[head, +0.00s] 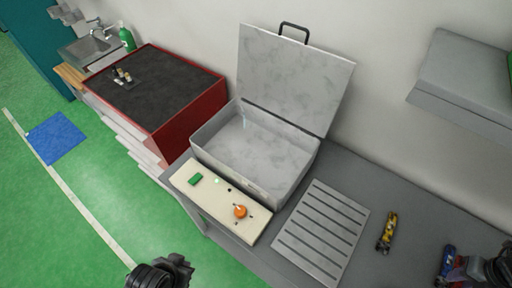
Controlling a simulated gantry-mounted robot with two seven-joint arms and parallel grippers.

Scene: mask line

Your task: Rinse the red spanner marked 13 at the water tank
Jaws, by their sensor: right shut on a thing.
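The water tank (205,155) is a grey metal box on the bench, its lid (295,78) standing open behind it. A thin pale-blue streak, like water, shows inside. My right gripper (472,266) is at the lower right corner, shut on a small red tool that is mostly hidden; I cannot read a mark or confirm that it is the spanner. A blue tool (447,258) is close beside it. My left gripper (178,270) is at the bottom edge, left of the bench, partly cut off; its jaw opening is unclear.
A cream control panel (225,208) with an orange knob and green button fronts the tank. Right of it are a slotted grey rack (322,233) and a yellow tool (386,232). A grey wall shelf (465,75) overhangs the right. A red dark-topped cabinet (165,82) stands left.

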